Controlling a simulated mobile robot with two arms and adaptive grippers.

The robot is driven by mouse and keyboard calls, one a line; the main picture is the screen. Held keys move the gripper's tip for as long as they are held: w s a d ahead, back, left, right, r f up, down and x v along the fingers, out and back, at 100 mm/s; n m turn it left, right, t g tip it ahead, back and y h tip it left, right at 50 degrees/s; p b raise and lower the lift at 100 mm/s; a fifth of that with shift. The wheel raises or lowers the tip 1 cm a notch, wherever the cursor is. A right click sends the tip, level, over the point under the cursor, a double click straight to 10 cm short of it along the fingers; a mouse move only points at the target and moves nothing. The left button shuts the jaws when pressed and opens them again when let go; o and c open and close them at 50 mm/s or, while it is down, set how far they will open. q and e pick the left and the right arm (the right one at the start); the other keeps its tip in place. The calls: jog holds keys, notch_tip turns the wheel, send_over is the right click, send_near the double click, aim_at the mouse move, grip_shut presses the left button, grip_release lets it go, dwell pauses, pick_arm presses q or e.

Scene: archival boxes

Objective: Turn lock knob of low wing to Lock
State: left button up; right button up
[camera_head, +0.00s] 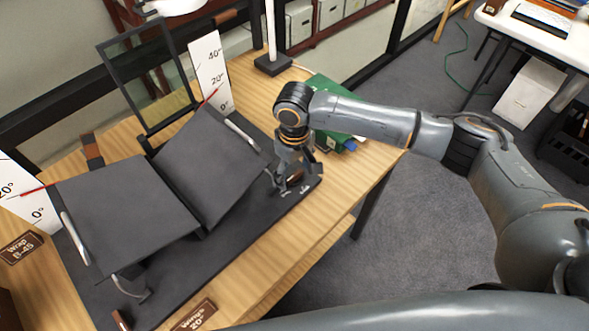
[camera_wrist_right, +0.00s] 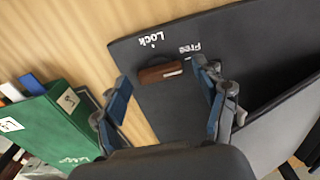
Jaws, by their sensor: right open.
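A dark book cradle has two wings, a left one (camera_head: 125,215) and a right one (camera_head: 210,155), on a black base (camera_head: 225,238). In the wrist view a brown lock knob (camera_wrist_right: 160,72) sits on the base near the printed words Lock (camera_wrist_right: 150,40) and Free (camera_wrist_right: 188,48). Its white mark is at its right end, on the Free side. My right gripper (camera_head: 295,180) is over the base's right front corner. Its open fingers (camera_wrist_right: 162,80) are either side of the knob, with gaps visible. Another brown knob (camera_head: 122,319) is at the base's left front. My left gripper is not visible.
A green box (camera_head: 333,105) lies behind my right gripper, also seen left in the wrist view (camera_wrist_right: 52,128). Angle scales (camera_head: 211,72) stand beside the wings. A glass panel (camera_head: 147,77) rises behind.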

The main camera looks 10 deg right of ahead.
jog(key=c, duration=1.2)
jog(key=shift+o, duration=0.2)
